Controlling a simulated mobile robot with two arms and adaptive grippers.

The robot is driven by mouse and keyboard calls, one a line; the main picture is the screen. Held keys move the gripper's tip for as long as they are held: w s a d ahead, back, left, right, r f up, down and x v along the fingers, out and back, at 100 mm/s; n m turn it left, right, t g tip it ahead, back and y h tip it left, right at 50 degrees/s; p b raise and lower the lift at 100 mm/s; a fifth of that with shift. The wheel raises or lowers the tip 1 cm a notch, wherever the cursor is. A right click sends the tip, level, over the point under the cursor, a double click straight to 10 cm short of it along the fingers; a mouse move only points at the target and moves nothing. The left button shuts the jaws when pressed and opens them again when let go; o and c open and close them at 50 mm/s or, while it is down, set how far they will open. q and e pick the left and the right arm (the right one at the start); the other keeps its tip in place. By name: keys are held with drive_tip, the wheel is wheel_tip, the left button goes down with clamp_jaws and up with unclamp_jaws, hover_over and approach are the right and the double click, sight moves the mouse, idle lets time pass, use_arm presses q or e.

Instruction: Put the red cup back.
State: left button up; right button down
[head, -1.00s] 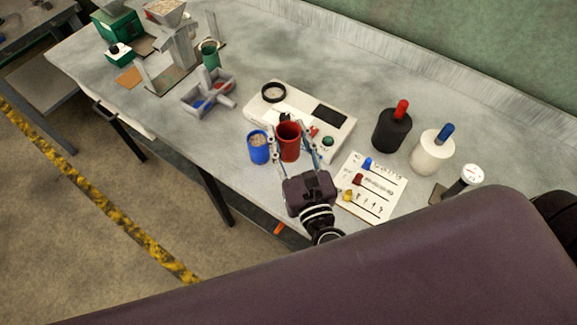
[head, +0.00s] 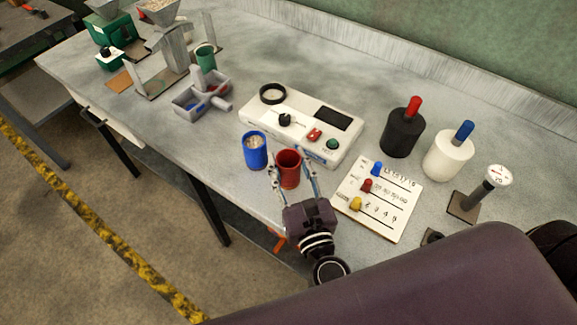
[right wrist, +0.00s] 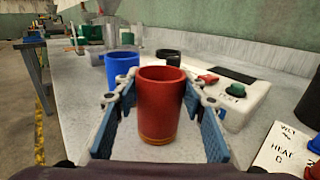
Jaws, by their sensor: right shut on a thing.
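The red cup (head: 288,170) is upright near the front edge of the table, just right of the blue cup (head: 255,150). My right gripper (head: 291,178) is shut on it, with one finger on each side. In the right wrist view the red cup (right wrist: 161,108) stands between the blue finger pads of the right gripper (right wrist: 163,120). Its base is at or close to the tabletop; I cannot tell if it touches. The blue cup (right wrist: 120,65) holds pale grain in the head view. My left gripper is not in view.
A white device (head: 345,150) with a dial and buttons lies behind the cups. A board with coloured pegs (head: 395,215) is to the right. Black (head: 400,135) and white (head: 447,157) containers stand farther right. A grey divided tray (head: 190,103) is at the left.

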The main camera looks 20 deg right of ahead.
drive_tip(key=shift+r, duration=0.1)
drive_tip(key=c, duration=1.2)
unclamp_jaws()
drive_tip(key=shift+c, duration=0.2)
drive_tip(key=shift+r, duration=0.1)
drive_tip(key=s+b, duration=0.1)
drive_tip(key=s, duration=0.2)
drive_tip(key=s+b, duration=0.2)
drive_tip(key=s, duration=0.2)
drive_tip(key=s+b, duration=0.2)
drive_tip(key=s, duration=0.2)
drive_tip(key=shift+a+f, duration=0.25)
drive_tip(key=shift+s+r, duration=0.2)
drive_tip(key=shift+s, duration=0.35)
